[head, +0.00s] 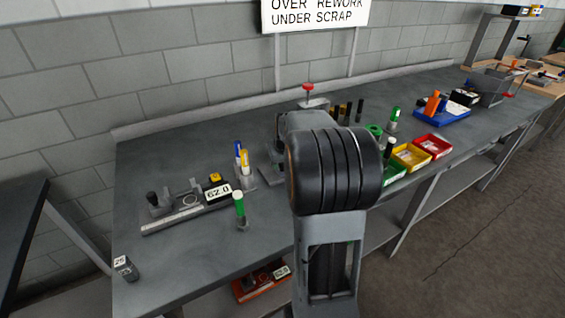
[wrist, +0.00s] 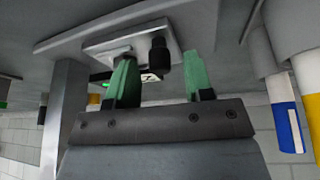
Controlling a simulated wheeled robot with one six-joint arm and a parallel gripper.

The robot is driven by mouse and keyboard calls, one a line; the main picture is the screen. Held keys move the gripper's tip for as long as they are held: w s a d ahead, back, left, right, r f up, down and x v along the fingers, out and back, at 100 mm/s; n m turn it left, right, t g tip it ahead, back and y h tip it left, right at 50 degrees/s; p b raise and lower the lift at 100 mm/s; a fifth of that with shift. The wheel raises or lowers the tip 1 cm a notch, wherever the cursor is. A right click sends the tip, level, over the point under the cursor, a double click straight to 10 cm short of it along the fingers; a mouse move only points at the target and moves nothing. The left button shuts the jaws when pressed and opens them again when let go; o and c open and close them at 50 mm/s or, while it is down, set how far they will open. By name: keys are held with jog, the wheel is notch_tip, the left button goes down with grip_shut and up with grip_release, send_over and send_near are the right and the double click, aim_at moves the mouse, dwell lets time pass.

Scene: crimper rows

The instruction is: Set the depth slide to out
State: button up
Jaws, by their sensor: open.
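A light grey plate (wrist: 132,40) with a black upright knob (wrist: 160,58) shows in the wrist view, which looks upside down. I take this knob for the handle of the depth slide, but no in or out marking is readable. My gripper (wrist: 163,78) is open. Its two green fingers stand on either side of the knob in the picture, with gaps; I cannot tell how deep they reach. In the head view a grey device (head: 270,168) is partly hidden behind my arm, and my gripper fingers are hidden there.
Blue and yellow markers (head: 242,160) stand left of my arm, with a green one (head: 239,208) nearer the front. A gauge fixture (head: 190,203) reading 62.0 lies further left. Yellow (head: 411,157) and red (head: 433,146) bins sit at right. The bench's front left is mostly clear.

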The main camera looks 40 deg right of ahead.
jog(key=shift+w+f, duration=0.15)
jog(key=shift+f, duration=0.2)
grip_shut()
dwell(0.3)
